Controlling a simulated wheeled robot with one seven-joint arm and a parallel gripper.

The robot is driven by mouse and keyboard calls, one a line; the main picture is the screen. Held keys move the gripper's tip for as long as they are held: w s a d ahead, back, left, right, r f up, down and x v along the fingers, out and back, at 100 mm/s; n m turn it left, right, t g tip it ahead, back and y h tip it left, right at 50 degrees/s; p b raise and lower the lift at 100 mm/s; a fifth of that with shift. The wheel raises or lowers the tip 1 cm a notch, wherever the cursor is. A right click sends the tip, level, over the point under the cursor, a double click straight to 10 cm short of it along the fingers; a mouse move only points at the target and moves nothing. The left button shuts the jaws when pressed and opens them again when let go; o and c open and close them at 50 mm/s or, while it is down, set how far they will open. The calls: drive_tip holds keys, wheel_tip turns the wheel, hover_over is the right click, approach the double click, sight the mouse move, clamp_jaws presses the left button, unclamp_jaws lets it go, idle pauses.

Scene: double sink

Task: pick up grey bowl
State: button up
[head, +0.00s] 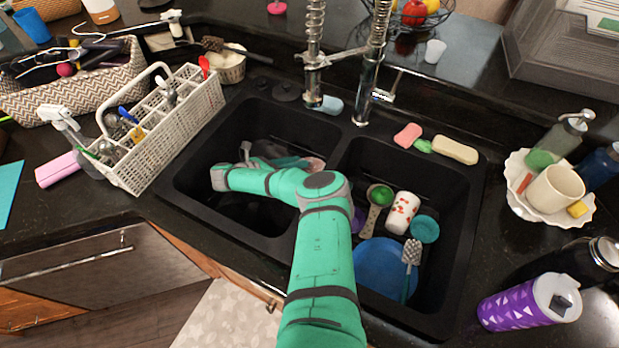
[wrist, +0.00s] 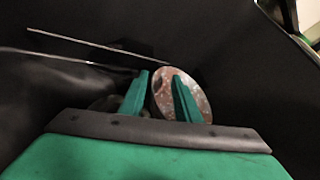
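My gripper (wrist: 160,76) is low in the left sink basin, with its two green fingers apart. In the wrist view, a round, speckled pinkish-brown piece (wrist: 163,88) lies behind the right finger and partly in the gap. I cannot tell whether the fingers touch it. A dark grey curved shape (wrist: 104,103) shows beside the left finger, mostly hidden. In the head view, a dark grey rounded thing (head: 266,149), perhaps the grey bowl, sits at the back of the left basin (head: 190,178). A pinkish round thing (head: 316,164) is to its right. My arm hides the fingertips there.
Thin light rods (wrist: 95,46) lie near the fingers. The right basin holds a blue plate (head: 377,268), a dotted cup (head: 402,212), a teal cup (head: 425,229) and utensils. A divider separates the basins. The tall faucet (head: 313,50) and white cutlery rack (head: 150,140) stand nearby.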

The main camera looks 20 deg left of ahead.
drive_tip(key=shift+w+d+f, duration=0.2)
drive_tip(key=shift+w+d, duration=0.25)
drive_tip(key=shift+w, duration=0.05)
drive_tip(key=shift+a+f, duration=0.1)
drive_tip(key=shift+a, duration=0.2)
drive_tip(key=shift+d, duration=0.25)
clamp_jaws()
drive_tip(key=shift+d, duration=0.2)
